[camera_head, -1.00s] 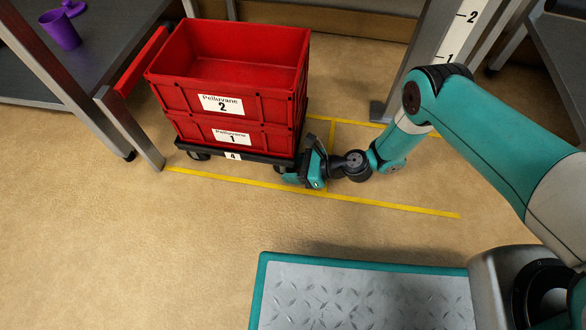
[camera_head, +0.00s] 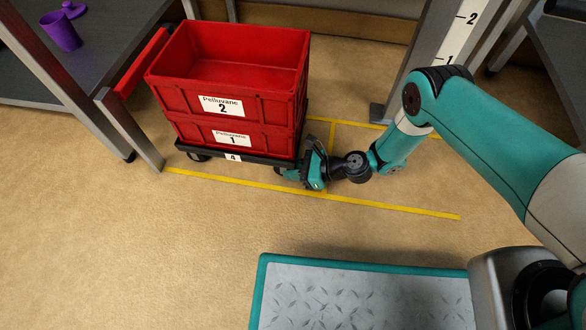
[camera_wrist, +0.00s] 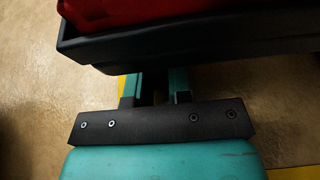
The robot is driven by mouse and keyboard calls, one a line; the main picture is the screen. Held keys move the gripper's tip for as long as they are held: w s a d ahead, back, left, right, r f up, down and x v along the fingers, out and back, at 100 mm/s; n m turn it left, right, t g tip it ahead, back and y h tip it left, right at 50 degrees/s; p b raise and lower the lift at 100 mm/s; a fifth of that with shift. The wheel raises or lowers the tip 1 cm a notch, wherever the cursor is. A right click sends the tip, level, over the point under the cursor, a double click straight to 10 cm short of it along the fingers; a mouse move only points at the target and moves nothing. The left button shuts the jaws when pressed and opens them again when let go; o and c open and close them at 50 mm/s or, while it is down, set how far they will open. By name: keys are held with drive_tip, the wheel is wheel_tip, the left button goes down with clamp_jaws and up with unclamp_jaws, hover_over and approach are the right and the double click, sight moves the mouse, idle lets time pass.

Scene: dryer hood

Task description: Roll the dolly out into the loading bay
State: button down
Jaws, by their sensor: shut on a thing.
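The dolly (camera_head: 262,159) is a low black platform on casters with a white label 4 on its front edge. Two stacked red crates, the upper labelled 2 (camera_head: 270,102) and the lower labelled 1 (camera_head: 265,145), ride on it. My gripper (camera_head: 306,163) is low at the dolly's right end and is shut on its edge. In the wrist view my gripper (camera_wrist: 155,88) reaches under the dolly's black rim (camera_wrist: 200,48), which hides the fingertips. A bit of red crate shows above the rim.
Yellow floor lines (camera_head: 370,204) run in front of and right of the dolly. A grey post (camera_head: 130,130) and table leg stand close on its left, a numbered post (camera_head: 440,55) at right. The tan floor in front is open.

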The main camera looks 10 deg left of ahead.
drive_tip(key=shift+d, duration=0.1)
idle(0.7)
drive_tip(key=shift+s+d+p, duration=0.2)
drive_tip(key=shift+d+p, duration=0.05)
drive_tip(key=shift+d, duration=1.15)
drive_tip(key=shift+s+d+p, duration=0.15)
drive_tip(key=shift+d+p, duration=0.1)
drive_tip(key=shift+d, duration=1.15)
drive_tip(key=c, duration=1)
unclamp_jaws()
drive_tip(key=shift+o, duration=0.2)
